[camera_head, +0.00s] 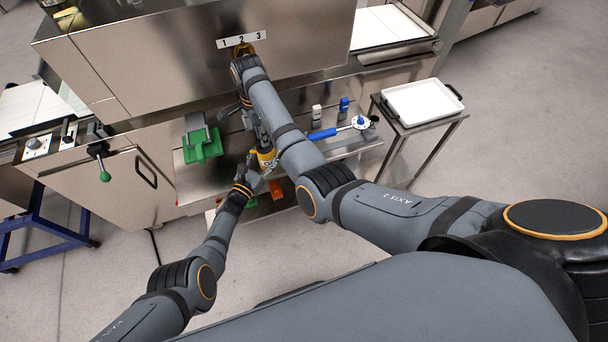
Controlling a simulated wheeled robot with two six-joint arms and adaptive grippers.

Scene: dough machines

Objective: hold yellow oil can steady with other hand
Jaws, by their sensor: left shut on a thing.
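The yellow oil can (266,158) is upright at the front edge of the steel machine's shelf. My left gripper (259,174) reaches it from the lower left and is shut on its lower part. My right arm comes in from the right and bends down in front of the machine. My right gripper (246,114) is above and slightly left of the can, partly hidden by its own arm. Whether its fingers are open or touch the can's top is too small to tell.
On the shelf (330,150) are a green-based block (203,145), a blue-handled tool (322,134) and small white (317,112) and blue (344,104) items. A white tray (422,102) stands on a side table to the right. A green-knobbed lever (104,175) sticks out at left.

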